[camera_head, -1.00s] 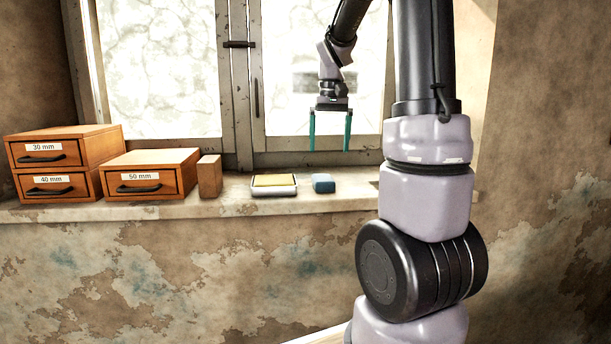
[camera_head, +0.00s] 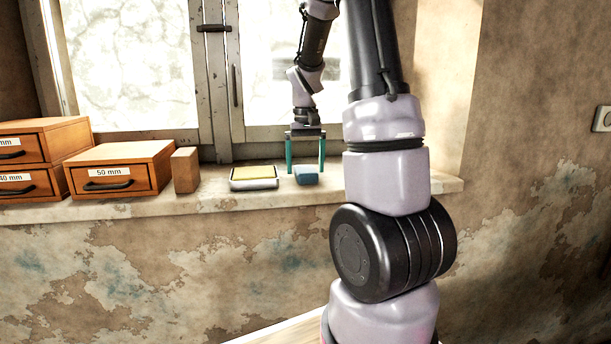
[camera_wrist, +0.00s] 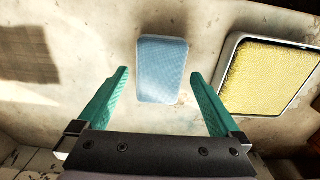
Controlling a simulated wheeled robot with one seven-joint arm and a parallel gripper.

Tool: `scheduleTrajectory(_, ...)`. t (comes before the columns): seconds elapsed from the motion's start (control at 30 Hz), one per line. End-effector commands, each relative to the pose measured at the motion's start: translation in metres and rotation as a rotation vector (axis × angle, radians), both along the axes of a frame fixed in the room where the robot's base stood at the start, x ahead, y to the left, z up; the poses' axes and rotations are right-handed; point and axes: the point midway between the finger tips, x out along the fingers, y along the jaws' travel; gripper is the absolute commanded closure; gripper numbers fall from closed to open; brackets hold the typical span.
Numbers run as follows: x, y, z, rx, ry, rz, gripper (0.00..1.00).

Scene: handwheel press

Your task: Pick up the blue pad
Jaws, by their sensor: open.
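The blue pad (camera_head: 307,176) lies on the window sill, just right of a tray with a yellow pad. My gripper (camera_head: 305,172) points down over the blue pad, with its two teal fingers open and apart. In the wrist view the blue pad (camera_wrist: 162,69) is a rounded light-blue block lying between and just beyond the fingertips of my gripper (camera_wrist: 160,75). A gap shows on both sides of the pad, so the fingers do not hold it.
The metal tray (camera_head: 254,185) holding the yellow pad (camera_head: 254,172) stands close to the left. A small wooden block (camera_head: 185,170) and orange drawer boxes (camera_head: 120,169) stand further left on the sill (camera_head: 215,203). The window is behind.

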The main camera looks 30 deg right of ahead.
Motion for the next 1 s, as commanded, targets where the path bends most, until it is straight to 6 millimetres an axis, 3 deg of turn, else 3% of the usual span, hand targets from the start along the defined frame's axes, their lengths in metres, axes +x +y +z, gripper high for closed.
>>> scheduleTrajectory(0.13, 0.000, 0.000, -0.015, 0.000, 0.001, 0.000, 0.00)
scheduleTrajectory(0.37, 0.000, 0.000, -0.017, 0.000, -0.001, 0.000, 0.00)
scheduleTrajectory(0.47, 0.000, 0.000, -0.017, 0.000, -0.001, 0.000, 0.31)
scheduleTrajectory(0.6, 0.000, 0.000, -0.017, 0.000, -0.001, 0.000, 0.81)
scheduleTrajectory(0.87, 0.000, 0.000, -0.014, 0.000, -0.002, 0.000, 0.81)
scheduleTrajectory(1.0, 0.001, 0.000, 0.003, -0.001, -0.006, 0.000, 0.81)
